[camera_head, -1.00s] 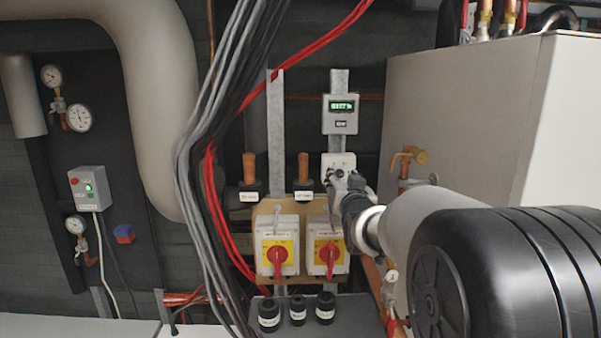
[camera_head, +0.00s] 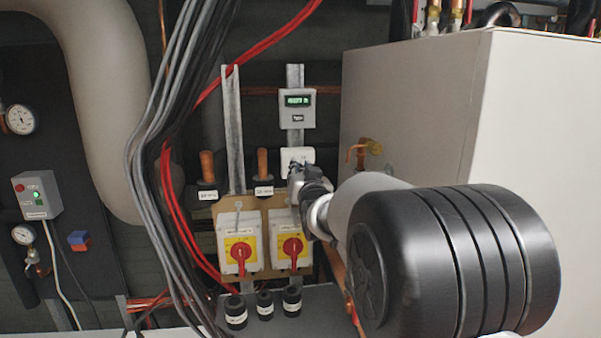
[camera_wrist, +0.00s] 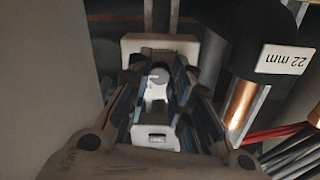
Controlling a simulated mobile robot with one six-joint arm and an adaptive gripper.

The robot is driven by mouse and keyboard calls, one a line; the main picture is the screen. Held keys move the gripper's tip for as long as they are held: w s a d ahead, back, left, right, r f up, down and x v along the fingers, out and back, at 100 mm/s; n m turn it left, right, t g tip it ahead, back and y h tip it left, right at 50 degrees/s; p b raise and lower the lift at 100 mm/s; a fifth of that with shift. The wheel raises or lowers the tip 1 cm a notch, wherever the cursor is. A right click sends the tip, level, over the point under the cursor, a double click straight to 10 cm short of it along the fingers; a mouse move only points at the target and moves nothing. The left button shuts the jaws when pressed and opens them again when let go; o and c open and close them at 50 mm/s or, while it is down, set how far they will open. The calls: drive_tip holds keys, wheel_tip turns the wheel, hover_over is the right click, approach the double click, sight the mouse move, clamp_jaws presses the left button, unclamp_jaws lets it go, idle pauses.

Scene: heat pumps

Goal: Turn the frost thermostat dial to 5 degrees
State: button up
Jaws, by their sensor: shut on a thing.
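The frost thermostat is a small white box (camera_head: 297,155) on a metal strip, under the grey display unit. In the wrist view its white casing (camera_wrist: 160,44) fills the upper middle, with a pale round dial (camera_wrist: 157,84) in front. My gripper (camera_head: 296,169) is at the front of the thermostat and hides its lower part. In the wrist view the dark fingers of my gripper (camera_wrist: 157,92) stand on both sides of the dial and are shut on it. I cannot read the dial's scale or setting.
A grey unit with a green display (camera_head: 297,108) is above. Two yellow-and-red isolator switches (camera_head: 238,250) sit below, close to my wrist. Hanging cables (camera_head: 165,150) are to the left. A large pale cabinet (camera_head: 415,110) stands close on the right, with a brass valve (camera_head: 365,152) beside it.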

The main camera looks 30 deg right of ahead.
clamp_jaws()
